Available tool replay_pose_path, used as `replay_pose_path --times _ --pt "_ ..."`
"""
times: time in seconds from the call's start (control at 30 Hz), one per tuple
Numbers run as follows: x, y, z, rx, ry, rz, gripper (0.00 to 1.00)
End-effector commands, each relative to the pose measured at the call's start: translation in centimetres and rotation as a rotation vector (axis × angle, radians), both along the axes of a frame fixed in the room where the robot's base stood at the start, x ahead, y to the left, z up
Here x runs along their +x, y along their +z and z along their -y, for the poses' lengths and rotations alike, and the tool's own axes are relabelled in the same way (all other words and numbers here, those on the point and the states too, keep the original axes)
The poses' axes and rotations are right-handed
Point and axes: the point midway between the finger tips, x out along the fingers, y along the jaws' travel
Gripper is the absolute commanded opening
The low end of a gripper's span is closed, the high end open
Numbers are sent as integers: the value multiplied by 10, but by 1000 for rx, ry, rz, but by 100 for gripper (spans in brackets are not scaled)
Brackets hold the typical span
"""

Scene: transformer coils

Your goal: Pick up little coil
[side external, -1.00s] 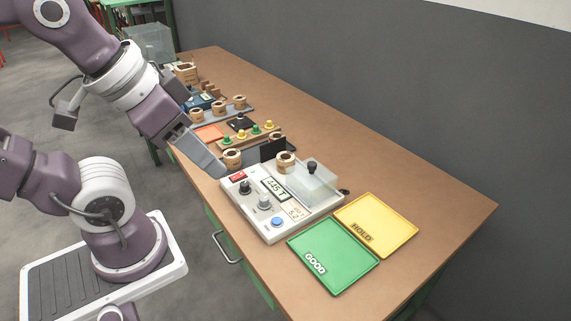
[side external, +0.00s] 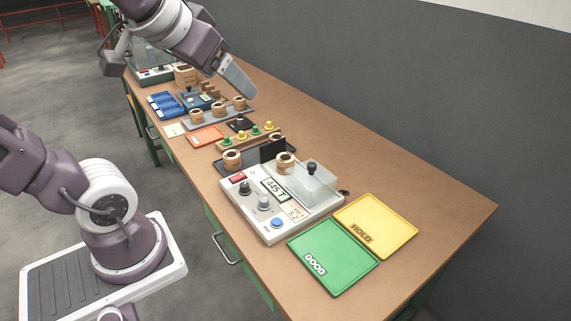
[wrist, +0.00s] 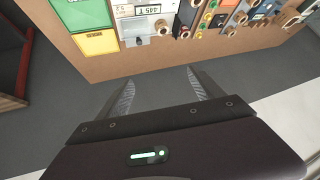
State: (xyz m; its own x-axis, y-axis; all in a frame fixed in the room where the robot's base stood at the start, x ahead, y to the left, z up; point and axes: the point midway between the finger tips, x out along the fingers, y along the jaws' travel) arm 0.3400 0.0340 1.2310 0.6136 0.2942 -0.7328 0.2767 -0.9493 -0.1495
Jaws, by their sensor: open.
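Several small tan coils with dark openings stand on the bench. Three are in a row on a grey tray: a left one (side external: 197,116), a middle one (side external: 219,109) and a right one (side external: 239,103). Another coil (side external: 232,158) stands on a dark tray, and one more (side external: 285,160) is at the tester's back edge. A larger coil (side external: 184,74) stands farther back. I cannot tell which is the little coil. My gripper (side external: 251,96) is above the bench, beyond the row of three. In the wrist view my gripper (wrist: 160,78) is open and empty.
The tester (side external: 265,225) with a clear cover (side external: 314,185) stands mid-bench. Green GOOD (side external: 335,277) and yellow HOLD (side external: 390,212) trays lie in front. A peg rack (side external: 240,142), an orange tray (side external: 205,136) and blue parts (side external: 165,104) crowd the left. The bench's wall side is clear.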

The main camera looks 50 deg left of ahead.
Motion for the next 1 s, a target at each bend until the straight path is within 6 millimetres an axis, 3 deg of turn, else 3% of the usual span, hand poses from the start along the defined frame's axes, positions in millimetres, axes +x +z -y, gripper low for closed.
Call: replay_pose_path --times 0.1,0.2,0.33,0.47,0.6,0.73,1.0 --pt "44 16 -52 108 98 131 77" --pt "80 30 -91 186 120 247 77" --pt "120 36 -127 230 70 365 77" --pt "146 25 -147 189 -30 435 77" --pt "156 -1 -154 65 -149 461 77" --pt "151 -33 -151 -90 -240 455 77" --pt "151 -120 -148 -85 -232 455 77"
